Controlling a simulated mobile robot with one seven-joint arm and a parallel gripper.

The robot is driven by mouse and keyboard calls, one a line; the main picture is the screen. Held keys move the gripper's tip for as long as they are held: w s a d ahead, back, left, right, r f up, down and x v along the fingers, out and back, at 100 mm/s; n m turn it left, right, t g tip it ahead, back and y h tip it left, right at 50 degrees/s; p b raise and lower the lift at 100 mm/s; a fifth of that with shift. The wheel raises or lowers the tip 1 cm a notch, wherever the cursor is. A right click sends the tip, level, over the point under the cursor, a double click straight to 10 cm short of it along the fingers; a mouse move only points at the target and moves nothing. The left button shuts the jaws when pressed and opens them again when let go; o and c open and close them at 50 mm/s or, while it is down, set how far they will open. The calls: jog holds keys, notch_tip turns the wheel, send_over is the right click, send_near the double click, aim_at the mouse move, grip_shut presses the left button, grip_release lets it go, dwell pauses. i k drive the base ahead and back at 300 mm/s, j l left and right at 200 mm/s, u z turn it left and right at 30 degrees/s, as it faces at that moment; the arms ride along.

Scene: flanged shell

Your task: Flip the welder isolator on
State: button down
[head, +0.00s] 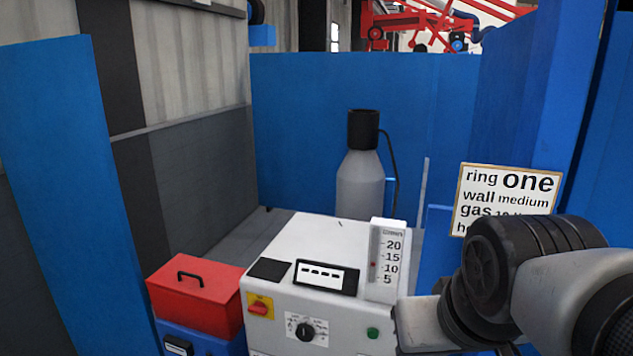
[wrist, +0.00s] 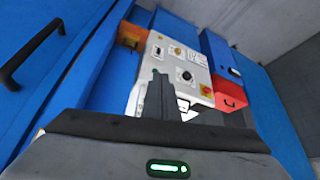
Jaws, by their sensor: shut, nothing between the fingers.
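The welder (head: 320,240) is a white box with a control panel on its front. Its isolator (head: 260,307) is a red handle on a yellow plate, at the panel's upper left. The handle looks tilted; I cannot tell on from off. In the wrist view the isolator (wrist: 206,90) shows on the panel, right of my fingers. My gripper (wrist: 160,82) is shut and empty, in front of the panel and apart from the isolator. In the head view my arm comes in from the right and covers the panel's right end; the fingertips are not clear there.
A red toolbox (head: 195,295) stands close left of the welder on a blue cabinet. A black dial (head: 306,331), a green button (head: 373,333) and a flow gauge (head: 387,260) are on the welder. A grey gas bottle (head: 361,182) stands behind. Blue screens (head: 290,120) close the bay.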

aim_at(259, 307)
jog(key=u, duration=0.8)
jog(key=i+j+z, duration=0.2)
jog(key=i+j, duration=0.15)
jog(key=i, duration=0.15)
